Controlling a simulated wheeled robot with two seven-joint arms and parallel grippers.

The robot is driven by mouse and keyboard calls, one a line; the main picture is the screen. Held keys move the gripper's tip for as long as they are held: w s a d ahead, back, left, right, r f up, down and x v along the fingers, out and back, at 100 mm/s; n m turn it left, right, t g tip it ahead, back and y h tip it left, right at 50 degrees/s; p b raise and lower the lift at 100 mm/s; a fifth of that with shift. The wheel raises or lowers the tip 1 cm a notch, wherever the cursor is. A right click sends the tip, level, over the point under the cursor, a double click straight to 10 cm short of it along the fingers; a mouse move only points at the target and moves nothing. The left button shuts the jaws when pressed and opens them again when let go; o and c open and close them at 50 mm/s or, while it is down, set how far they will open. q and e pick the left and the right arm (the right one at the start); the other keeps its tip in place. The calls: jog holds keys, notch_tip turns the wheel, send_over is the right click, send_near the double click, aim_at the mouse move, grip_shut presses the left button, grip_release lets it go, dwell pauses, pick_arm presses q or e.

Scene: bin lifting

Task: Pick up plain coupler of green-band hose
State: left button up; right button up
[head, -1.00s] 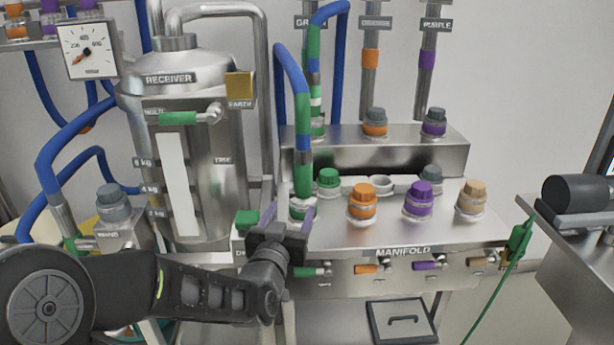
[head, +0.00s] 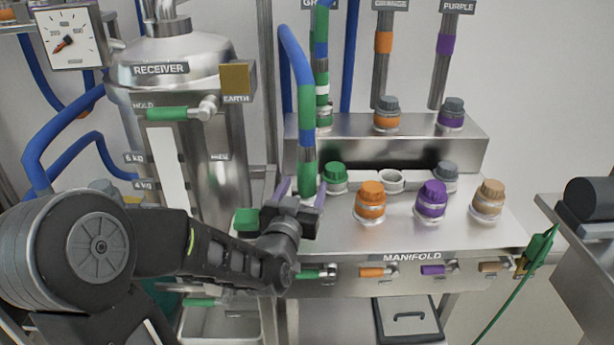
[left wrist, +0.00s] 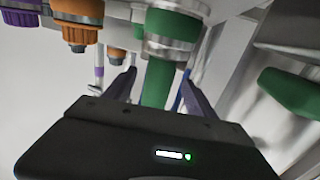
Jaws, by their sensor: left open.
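The green-band hose (head: 306,125), blue with green bands, bends down to the left end of the manifold. Its lower end is hidden behind my left gripper (head: 303,198) in the head view. In the left wrist view, which looks upside down, the hose's green lower part (left wrist: 157,84) stands between the two open fingers of my left gripper (left wrist: 158,88). A silver collar with a green band (left wrist: 170,40) shows just past the fingertips, at the hose's end. I cannot tell whether the fingers touch the hose. My right gripper is not in view.
Green (head: 335,177), orange (head: 370,200), purple (head: 432,200) and tan (head: 488,198) capped ports stand right of the hose on the manifold (head: 410,232). A green block (head: 246,222) is close left of the gripper. The receiver tank (head: 190,90) stands behind the arm.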

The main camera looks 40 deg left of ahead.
aim_at(310, 173)
pick_arm(q)
jog(key=shift+w+a+p, duration=0.3)
jog(key=shift+w+p, duration=0.35)
jog(key=shift+p, duration=0.1)
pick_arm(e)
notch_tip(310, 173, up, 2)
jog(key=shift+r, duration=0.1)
pick_arm(q)
jog(key=p+x, duration=0.1)
jog(key=x, duration=0.4)
jog(key=shift+w, duration=0.15)
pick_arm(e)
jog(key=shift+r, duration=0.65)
pick_arm(q)
jog(key=shift+c, duration=0.3)
grip_shut()
